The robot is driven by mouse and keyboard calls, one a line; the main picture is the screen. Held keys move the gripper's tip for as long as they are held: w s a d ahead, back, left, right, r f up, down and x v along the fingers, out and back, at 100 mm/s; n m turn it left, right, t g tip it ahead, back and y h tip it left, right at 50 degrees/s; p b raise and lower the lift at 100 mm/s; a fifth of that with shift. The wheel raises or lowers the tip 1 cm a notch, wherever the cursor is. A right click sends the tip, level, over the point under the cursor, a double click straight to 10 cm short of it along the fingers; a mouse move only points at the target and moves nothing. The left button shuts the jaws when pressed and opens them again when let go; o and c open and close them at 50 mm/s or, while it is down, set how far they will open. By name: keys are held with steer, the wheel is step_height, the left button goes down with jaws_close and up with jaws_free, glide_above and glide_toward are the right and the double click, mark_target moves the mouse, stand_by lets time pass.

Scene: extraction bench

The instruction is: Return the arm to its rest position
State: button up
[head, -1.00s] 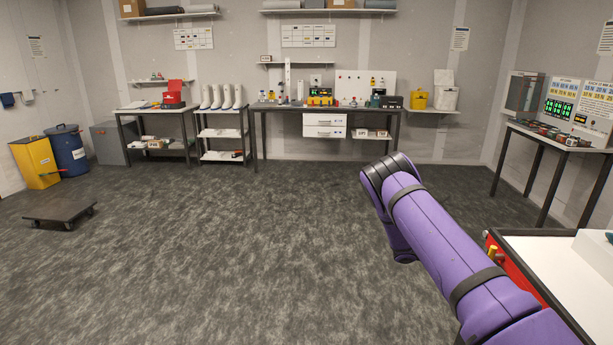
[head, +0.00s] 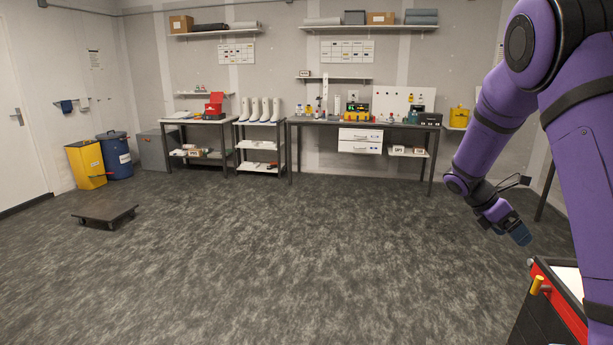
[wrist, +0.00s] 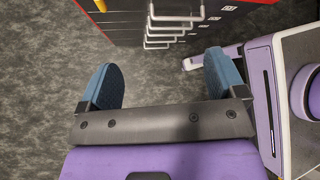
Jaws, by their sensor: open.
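My gripper (head: 508,226) hangs at the right side of the head view, at the end of my purple arm. The arm is folded, with its elbow high at the upper right and its forearm slanting down to the left. In the wrist view my gripper (wrist: 165,85) shows two blue fingers spread wide apart. Nothing is between them but the dark floor beyond. The gripper is open and empty, beside a red and black cabinet.
The cabinet (head: 548,312) with a yellow knob stands at the lower right; its drawer handles (wrist: 172,20) show in the wrist view. A low wheeled dolly (head: 105,214) is on the left floor. Benches line the back wall. The middle floor is clear.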

steer(key=s+a+r+m+t+y, duration=0.3)
steer(key=s+a+r+m, duration=0.35)
steer(key=r, duration=0.25)
steer(key=s+a+r+m+t+y, duration=0.1)
steer(key=s+a+r+m+t, duration=0.1)
steer(key=s, duration=0.6)
steer(key=s+a+r+m+t+y, duration=0.2)
steer(key=s+a+r+m, duration=0.1)
steer(key=s+a+m, duration=0.2)
steer(key=s+a+r+m+t+y, duration=0.2)
steer(key=s+a, duration=0.5)
steer(key=s, duration=0.4)
steer(key=shift+a+r+m+t, duration=0.15)
steer(key=shift+r+m+t, duration=0.15)
steer(key=shift+r+m, duration=0.65)
steer(key=shift+f, duration=0.1)
